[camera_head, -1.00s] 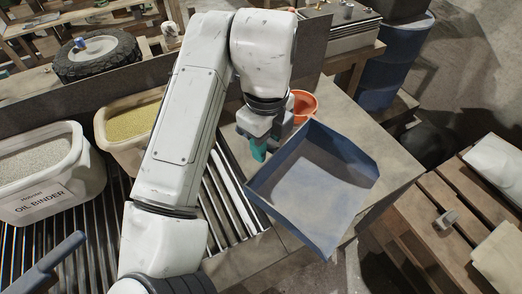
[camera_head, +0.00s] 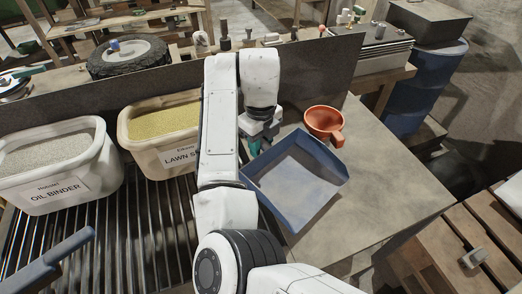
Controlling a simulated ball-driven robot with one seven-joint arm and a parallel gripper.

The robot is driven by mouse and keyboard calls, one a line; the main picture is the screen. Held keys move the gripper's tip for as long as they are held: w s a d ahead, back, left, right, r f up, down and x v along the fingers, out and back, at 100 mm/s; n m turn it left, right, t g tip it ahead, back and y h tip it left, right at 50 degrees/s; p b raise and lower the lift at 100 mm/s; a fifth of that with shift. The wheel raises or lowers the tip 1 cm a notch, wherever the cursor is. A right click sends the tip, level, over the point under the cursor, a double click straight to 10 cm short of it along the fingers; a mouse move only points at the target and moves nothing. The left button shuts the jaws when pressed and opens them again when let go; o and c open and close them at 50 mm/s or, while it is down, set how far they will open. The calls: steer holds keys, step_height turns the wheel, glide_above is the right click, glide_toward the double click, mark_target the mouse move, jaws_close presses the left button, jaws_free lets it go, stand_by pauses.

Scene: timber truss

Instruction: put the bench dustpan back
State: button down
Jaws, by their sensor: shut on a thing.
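The blue dustpan (camera_head: 293,181) is at the centre right, its open tray facing up. My gripper (camera_head: 258,143) is shut at the dustpan's back left corner, where a teal part shows between the jaws. The dustpan's handle is mostly hidden by my gripper and arm. The dustpan is over the grey bench top (camera_head: 385,185); I cannot tell whether it touches the surface.
White tubs labelled oil binder (camera_head: 62,190) and lawn seed (camera_head: 165,153) stand on a slatted grate (camera_head: 125,220) at the left. A dark upright board (camera_head: 325,70) runs behind. The bench's right side is clear.

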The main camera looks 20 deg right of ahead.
steer(key=shift+f, duration=1.35)
steer(key=c, duration=0.8)
jaws_free()
step_height(320, 180, up, 12)
steer(key=shift+r+p, duration=0.15)
steer(key=shift+p, duration=0.45)
steer(key=shift+r, duration=0.1)
